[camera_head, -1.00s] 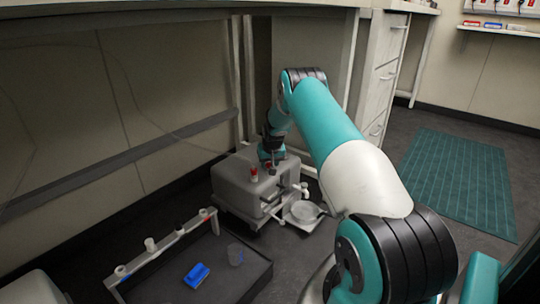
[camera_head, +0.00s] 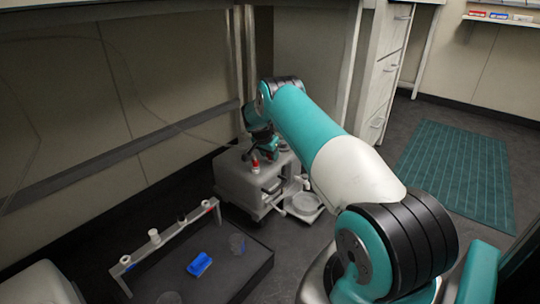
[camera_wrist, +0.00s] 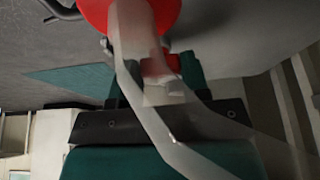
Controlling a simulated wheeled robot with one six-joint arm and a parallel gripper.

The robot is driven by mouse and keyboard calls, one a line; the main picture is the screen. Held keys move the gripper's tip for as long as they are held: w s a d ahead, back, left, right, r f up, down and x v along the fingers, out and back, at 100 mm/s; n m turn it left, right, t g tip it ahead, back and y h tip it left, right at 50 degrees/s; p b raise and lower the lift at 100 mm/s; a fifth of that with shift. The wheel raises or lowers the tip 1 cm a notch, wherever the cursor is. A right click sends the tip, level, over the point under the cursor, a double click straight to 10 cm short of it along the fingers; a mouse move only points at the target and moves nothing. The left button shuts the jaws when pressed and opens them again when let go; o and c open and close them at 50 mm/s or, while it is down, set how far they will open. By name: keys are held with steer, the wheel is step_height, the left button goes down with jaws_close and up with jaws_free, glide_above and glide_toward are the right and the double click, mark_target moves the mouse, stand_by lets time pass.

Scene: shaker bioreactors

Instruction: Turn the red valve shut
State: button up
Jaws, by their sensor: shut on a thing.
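The grey bioreactor unit (camera_head: 232,180) stands on the floor below the bench. The red valve (camera_head: 255,162) shows as a small red spot on its top. My gripper (camera_head: 266,153) is at the top of the unit, right beside the red spot, partly hidden by my arm. In the wrist view a large rounded red part (camera_wrist: 166,12) is at the top edge, with a pale finger crossing in front of it. A smaller red piece shows behind the finger. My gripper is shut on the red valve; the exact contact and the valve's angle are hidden.
A white dish (camera_head: 303,203) sits at the unit's right front. A dark tray (camera_head: 250,278) with a blue block (camera_head: 199,264) and a clear cup (camera_head: 237,243) lies in front, beside a rail (camera_head: 180,227) with caps. A green mat (camera_head: 455,175) is at right.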

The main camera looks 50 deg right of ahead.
steer(key=shift+d+m, duration=0.1)
steer(key=shift+m, duration=0.4)
steer(key=o, duration=0.9)
steer(key=shift+r, duration=0.1)
steer(key=p+v, duration=0.5)
steer(key=v, duration=0.7)
steer(key=shift+w, duration=0.15)
